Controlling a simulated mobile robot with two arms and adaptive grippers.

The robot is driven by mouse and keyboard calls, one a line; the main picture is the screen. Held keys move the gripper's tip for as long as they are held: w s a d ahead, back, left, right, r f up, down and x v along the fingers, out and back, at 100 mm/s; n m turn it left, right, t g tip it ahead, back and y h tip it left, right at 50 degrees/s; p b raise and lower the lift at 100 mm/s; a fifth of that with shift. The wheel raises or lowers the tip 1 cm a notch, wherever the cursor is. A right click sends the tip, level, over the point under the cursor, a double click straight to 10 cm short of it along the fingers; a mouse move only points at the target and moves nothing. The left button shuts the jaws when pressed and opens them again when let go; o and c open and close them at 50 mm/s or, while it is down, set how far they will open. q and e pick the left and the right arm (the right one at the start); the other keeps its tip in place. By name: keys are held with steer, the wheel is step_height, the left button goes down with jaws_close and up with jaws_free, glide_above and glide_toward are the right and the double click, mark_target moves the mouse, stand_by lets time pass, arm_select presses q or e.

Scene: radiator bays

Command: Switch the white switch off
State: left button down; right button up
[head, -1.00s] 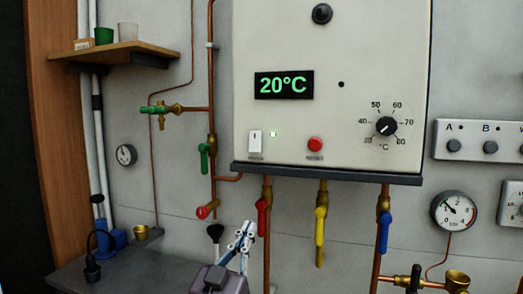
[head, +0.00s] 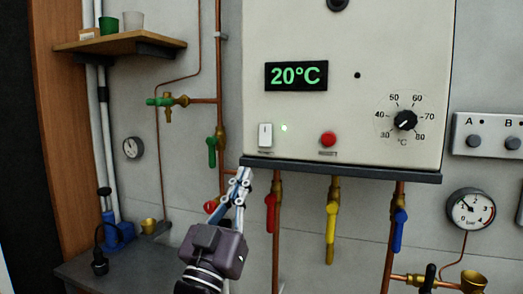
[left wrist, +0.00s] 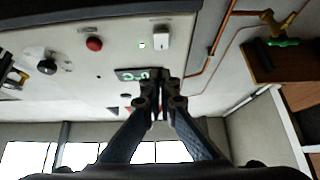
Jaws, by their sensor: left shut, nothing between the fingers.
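The white switch (head: 265,135) is on the lower left of the boiler's front panel, left of a small lit green lamp (head: 284,128). It also shows in the left wrist view (left wrist: 161,37), beside the lit lamp. My left gripper (head: 243,172) is shut and empty. In the head view it appears just below and left of the switch, by the panel's lower edge, apart from the switch. In the left wrist view the closed fingertips (left wrist: 159,74) appear below the switch in the picture. My right gripper is not in view.
The boiler panel (head: 350,110) has a red reset button (head: 328,139), a dial (head: 405,120) and a 20°C display (head: 296,75). Red (head: 270,213), yellow (head: 331,222) and blue (head: 399,230) valve handles hang below. A green handle (head: 212,152) and copper pipes are at left.

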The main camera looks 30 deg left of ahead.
mark_target(266, 141)
arm_select(q)
steer(key=shift+w+a+r+p, duration=0.4)
steer(key=shift+w+r+p, duration=0.3)
steer(key=shift+w, duration=1.05)
steer(key=shift+w+a+r+p, duration=0.45)
steer(key=shift+w+r+p, duration=0.3)
steer(key=shift+w, duration=0.95)
steer(key=shift+w+a+r+p, duration=0.4)
steer(key=shift+w+r+p, duration=0.3)
steer(key=shift+w, duration=1.05)
steer(key=w+f+t+b, duration=0.1)
steer(key=b, duration=0.2)
steer(key=shift+a, duration=0.1)
steer(key=shift+r, duration=0.25)
steer(key=shift+s, duration=0.1)
